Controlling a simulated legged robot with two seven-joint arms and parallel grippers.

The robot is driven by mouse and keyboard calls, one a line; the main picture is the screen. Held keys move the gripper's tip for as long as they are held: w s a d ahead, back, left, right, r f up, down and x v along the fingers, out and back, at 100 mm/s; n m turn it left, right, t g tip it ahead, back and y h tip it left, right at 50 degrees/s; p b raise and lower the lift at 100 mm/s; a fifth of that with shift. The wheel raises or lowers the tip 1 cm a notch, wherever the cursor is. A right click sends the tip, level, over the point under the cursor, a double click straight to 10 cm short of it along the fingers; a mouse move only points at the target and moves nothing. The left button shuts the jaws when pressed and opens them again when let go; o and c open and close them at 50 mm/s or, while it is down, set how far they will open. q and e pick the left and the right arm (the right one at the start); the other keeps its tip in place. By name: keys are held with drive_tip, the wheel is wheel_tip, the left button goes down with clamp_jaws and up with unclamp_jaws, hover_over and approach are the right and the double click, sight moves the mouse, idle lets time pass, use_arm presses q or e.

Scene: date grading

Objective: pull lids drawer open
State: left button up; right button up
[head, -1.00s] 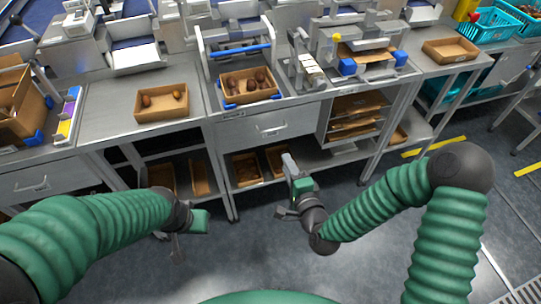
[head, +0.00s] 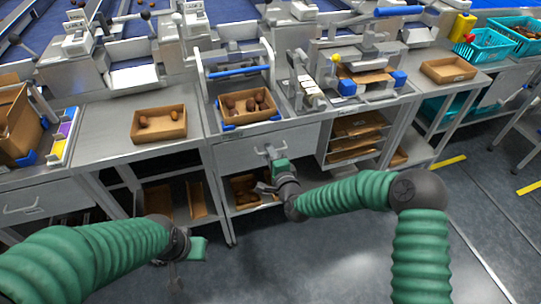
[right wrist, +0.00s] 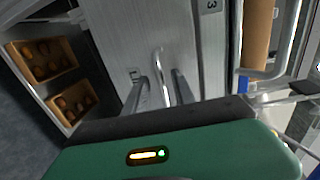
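The grey drawer (head: 232,152) sits under the middle bench, and its front looks flush with the frame. Its bar handle (right wrist: 157,58) shows in the right wrist view. A small label on the drawer front is too small to read. My right gripper (head: 268,163) is at the drawer front by the handle. In the right wrist view its two fingers (right wrist: 161,92) stand apart, with the handle between them and a gap visible. My left gripper (head: 174,272) hangs low at the left, away from the drawer; its fingers are too unclear to judge.
A shelf with wooden trays (head: 243,190) lies below the drawer. An open rack (head: 352,135) of trays stands to its right. Another drawer (head: 38,203) is at the far left. A date tray (head: 247,105) sits on the bench above. The floor in front is clear.

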drive_tip(key=shift+d, duration=0.15)
clamp_jaws()
drive_tip(key=shift+s+f, duration=0.15)
drive_tip(key=shift+s, duration=0.05)
idle(0.9)
